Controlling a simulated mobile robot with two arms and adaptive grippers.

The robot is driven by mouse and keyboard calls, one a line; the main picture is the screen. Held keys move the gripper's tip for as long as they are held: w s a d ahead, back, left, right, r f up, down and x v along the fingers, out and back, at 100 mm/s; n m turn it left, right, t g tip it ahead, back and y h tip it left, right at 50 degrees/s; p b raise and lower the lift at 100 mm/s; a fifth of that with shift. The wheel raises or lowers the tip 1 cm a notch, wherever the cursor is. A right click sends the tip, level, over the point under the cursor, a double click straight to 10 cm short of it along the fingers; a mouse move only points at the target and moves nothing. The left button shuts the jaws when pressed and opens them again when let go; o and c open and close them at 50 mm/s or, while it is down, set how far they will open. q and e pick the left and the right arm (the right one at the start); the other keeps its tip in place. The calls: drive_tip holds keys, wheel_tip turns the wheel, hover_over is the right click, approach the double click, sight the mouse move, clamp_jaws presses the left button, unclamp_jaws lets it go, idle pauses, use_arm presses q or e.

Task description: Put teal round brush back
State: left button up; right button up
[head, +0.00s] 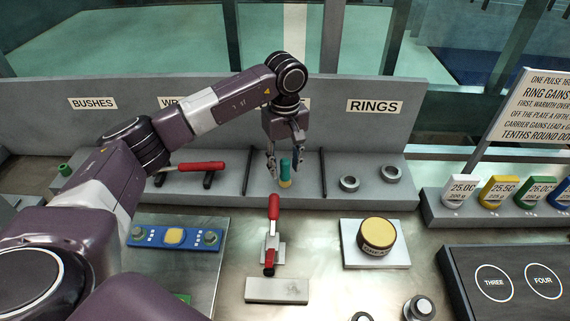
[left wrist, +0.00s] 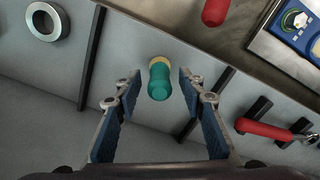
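The teal round brush (head: 285,173) stands in the tray bay between two dark dividers, under a label that my left arm mostly hides. In the left wrist view the teal brush (left wrist: 160,80) shows a teal body with a tan end. My left gripper (head: 285,170) points down over the bay with its fingers apart. In the left wrist view the blue-padded fingers of my left gripper (left wrist: 160,95) lie on either side of the brush, with gaps between. They do not touch it. My right gripper is not seen.
A red-handled wrench (head: 192,167) lies in the bay to the left. Metal rings (head: 349,183) lie in the RINGS bay to the right. A red toggle clamp (head: 272,225) stands in front of the tray. A yellow-topped puck (head: 378,234) sits on a white plate.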

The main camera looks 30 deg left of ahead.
use_arm(q)
drive_tip(key=shift+r, duration=0.5)
wheel_tip(320, 180, up, 10)
drive_tip(key=b, duration=0.2)
drive_tip(key=shift+r+b, duration=0.25)
drive_tip(key=shift+b, duration=0.1)
drive_tip(key=shift+r, duration=0.45)
